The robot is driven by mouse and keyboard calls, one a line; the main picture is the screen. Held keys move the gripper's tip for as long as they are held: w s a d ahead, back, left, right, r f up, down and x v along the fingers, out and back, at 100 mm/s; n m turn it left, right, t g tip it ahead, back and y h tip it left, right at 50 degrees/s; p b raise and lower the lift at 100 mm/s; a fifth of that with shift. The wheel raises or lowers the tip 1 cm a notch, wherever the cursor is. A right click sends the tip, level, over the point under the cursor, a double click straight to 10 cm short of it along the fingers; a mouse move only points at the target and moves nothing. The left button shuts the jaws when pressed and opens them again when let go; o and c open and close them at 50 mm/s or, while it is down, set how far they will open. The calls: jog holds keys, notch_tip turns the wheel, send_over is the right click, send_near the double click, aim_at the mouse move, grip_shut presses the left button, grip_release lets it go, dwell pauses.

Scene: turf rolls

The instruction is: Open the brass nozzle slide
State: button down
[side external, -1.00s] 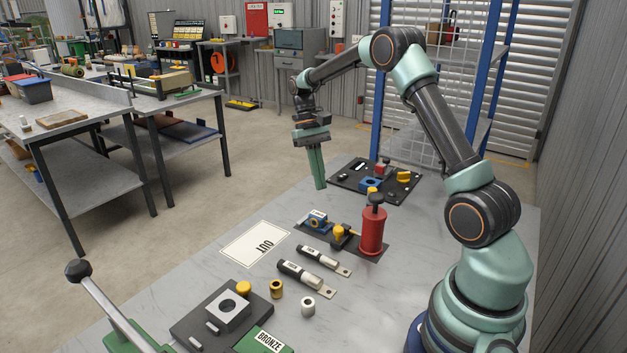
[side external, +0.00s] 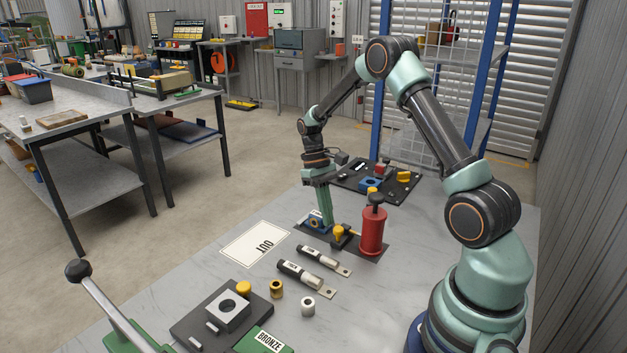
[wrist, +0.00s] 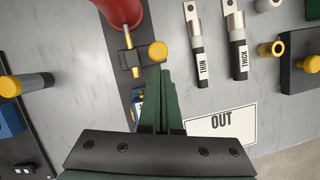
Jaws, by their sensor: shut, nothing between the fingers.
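The brass nozzle slide shows as a yellow knob (side external: 339,232) on a small black block with brass-coloured parts, beside the red cylinder (side external: 372,230) on a dark base plate. In the wrist view the knob (wrist: 158,51) sits just beyond my fingertips, with the red cylinder (wrist: 120,12) above it. A small blue block (side external: 316,220) with a white label stands at the plate's left end, partly hidden by my fingers. My gripper (side external: 326,222) is shut and empty, pointing down beside the blue block. It also shows in the wrist view (wrist: 161,74). Contact cannot be told.
Two black-and-silver tools labelled THIN (wrist: 201,62) and THICK (wrist: 239,55) lie nearby. A white OUT card (side external: 254,243) lies left of the plate. A dark board (side external: 400,192) with coloured parts lies behind. The bare tabletop between card and front-left fixture is free.

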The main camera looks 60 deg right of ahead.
jog(key=shift+s+f, duration=0.1)
jog(key=shift+f, duration=0.25)
jog(key=shift+s, duration=0.1)
jog(key=shift+s+a, duration=0.15)
jog(key=shift+s, duration=0.4)
